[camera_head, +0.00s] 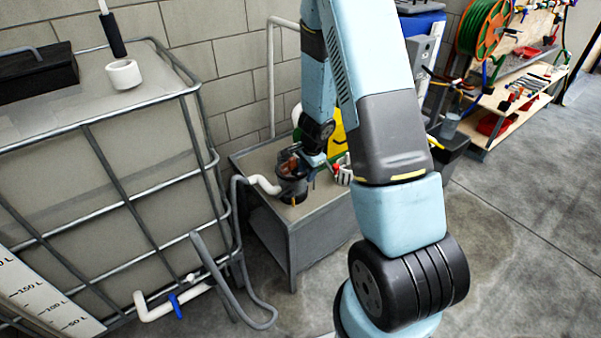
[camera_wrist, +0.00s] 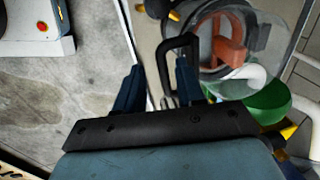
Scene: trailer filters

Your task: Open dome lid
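In the head view, a dark round filter housing (camera_head: 293,188) stands on a grey metal stand, with reddish-brown parts inside. My gripper (camera_head: 314,160) is close above its right side, and its fingers are too small to read there. In the wrist view, a clear dome lid (camera_wrist: 268,45) shows at the upper right, with an orange-brown part (camera_wrist: 230,50) visible near it. A black bar-shaped handle (camera_wrist: 181,42) reaches toward my gripper (camera_wrist: 158,80). The two dark blue fingers are apart, and one handle leg shows between them. I cannot tell whether a finger touches the handle.
White pipes (camera_head: 264,184) and a block wall (camera_head: 220,60) are near. A workbench (camera_head: 520,85) with tools stands at the back right.

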